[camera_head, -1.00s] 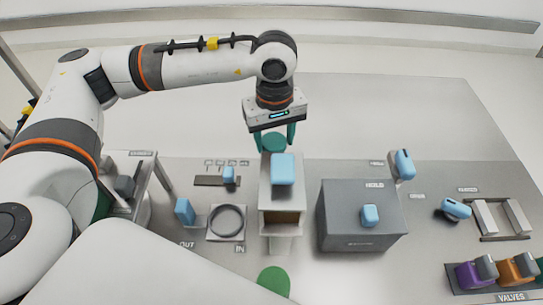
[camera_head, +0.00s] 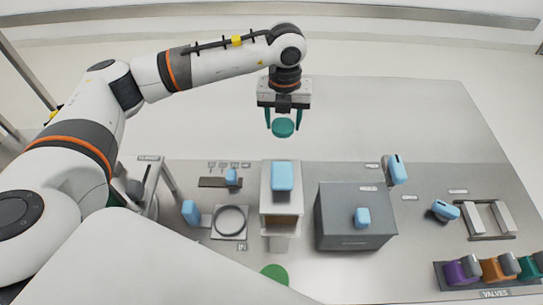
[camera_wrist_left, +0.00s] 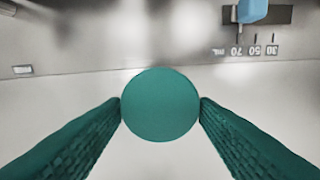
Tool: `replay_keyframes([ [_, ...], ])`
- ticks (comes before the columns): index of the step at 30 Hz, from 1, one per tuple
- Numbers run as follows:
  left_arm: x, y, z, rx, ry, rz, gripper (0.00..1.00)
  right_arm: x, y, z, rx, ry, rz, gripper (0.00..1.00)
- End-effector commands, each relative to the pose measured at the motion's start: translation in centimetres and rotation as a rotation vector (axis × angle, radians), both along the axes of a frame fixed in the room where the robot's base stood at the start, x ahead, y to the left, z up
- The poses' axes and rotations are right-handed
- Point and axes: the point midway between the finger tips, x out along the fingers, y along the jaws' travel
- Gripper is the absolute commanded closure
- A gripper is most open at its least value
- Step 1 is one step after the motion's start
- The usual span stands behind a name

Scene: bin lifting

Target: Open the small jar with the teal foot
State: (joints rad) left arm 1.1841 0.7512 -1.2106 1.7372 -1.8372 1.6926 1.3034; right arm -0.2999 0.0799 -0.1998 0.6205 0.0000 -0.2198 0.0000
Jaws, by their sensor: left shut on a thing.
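My left gripper (camera_head: 283,115) is shut on a round teal piece (camera_head: 283,129), held beyond the worktop's far edge. In the left wrist view the teal piece (camera_wrist_left: 160,105) is a flat disc seen face on, pinched between my two teal fingertips. I cannot tell whether it is a lid or the top of a whole jar, as anything under it is hidden. No separate jar with a teal foot can be made out. My right gripper is not in view.
Nearest the held piece is a narrow pale housing with a blue block (camera_head: 282,176) on top. A grey box (camera_head: 355,225) stands to its right, a ring fixture (camera_head: 230,221) to its left. A green disc (camera_head: 274,275) lies in front. Valves (camera_head: 497,268) line the right front.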

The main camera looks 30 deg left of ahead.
Motion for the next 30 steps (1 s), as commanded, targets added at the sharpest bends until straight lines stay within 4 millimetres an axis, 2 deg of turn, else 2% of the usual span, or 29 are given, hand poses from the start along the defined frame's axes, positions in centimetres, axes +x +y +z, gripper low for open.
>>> replay_keyframes([
  [3, 0.6, 0.2, 0.2, -0.001, 0.004, 0.276, 0.73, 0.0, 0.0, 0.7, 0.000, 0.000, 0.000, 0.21],
  [6, 0.9, 0.3, 0.0, 0.000, 0.008, 0.455, 0.73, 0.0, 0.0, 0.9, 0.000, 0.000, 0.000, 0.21],
  [10, 1.1, 0.5, -0.1, 0.001, 0.011, 0.602, 0.73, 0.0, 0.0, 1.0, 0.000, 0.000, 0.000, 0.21],
  [14, 1.2, 0.5, -1.0, 0.004, 0.013, 0.660, 0.73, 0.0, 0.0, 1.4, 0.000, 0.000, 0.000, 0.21],
  [21, 1.2, 0.5, -5.2, 0.004, 0.013, 0.664, 0.74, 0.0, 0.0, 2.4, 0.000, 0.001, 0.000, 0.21],
  [30, 1.2, 0.5, -8.1, 0.004, 0.013, 0.663, 0.73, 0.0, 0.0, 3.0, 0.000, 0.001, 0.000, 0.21],
])
